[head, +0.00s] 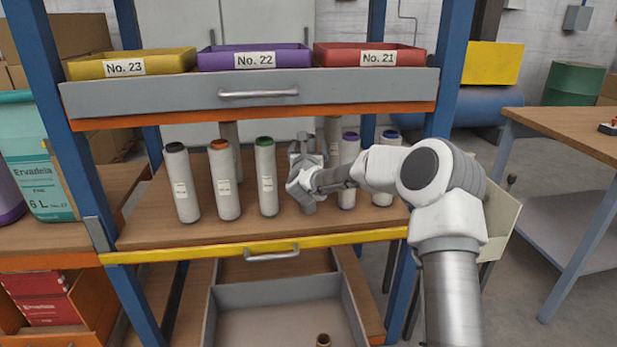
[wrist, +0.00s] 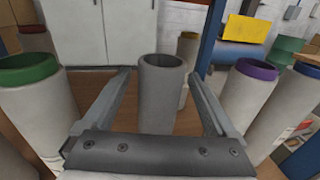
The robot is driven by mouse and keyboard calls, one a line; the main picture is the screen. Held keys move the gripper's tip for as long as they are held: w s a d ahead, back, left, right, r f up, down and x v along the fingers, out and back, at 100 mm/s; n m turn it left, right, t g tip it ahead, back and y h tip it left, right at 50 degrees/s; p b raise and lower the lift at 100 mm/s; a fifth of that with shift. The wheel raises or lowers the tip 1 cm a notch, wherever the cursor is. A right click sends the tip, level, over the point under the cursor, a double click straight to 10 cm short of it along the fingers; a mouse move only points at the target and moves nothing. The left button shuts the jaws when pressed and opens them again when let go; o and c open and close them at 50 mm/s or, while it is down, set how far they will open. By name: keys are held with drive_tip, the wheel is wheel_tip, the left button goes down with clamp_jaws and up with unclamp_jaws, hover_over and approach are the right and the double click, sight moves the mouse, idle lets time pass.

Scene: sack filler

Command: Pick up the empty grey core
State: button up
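The empty grey core (wrist: 160,92) stands upright in the middle of the wrist view, its open top showing a hollow inside. My gripper (wrist: 159,76) is open, with one finger on each side of the core and a visible gap on both sides. In the head view my gripper (head: 305,160) reaches into the shelf row and hides most of the core; a grey lower part (head: 308,207) shows beneath it.
White cores with a green rim (head: 266,178), an orange rim (head: 224,182) and a black rim (head: 182,186) stand left. A purple-rimmed core (head: 349,175) and a blue-rimmed one (head: 390,138) stand right. A grey drawer (head: 255,92) hangs above.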

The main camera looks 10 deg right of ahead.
clamp_jaws()
drive_tip(key=shift+r, duration=0.15)
idle(0.4)
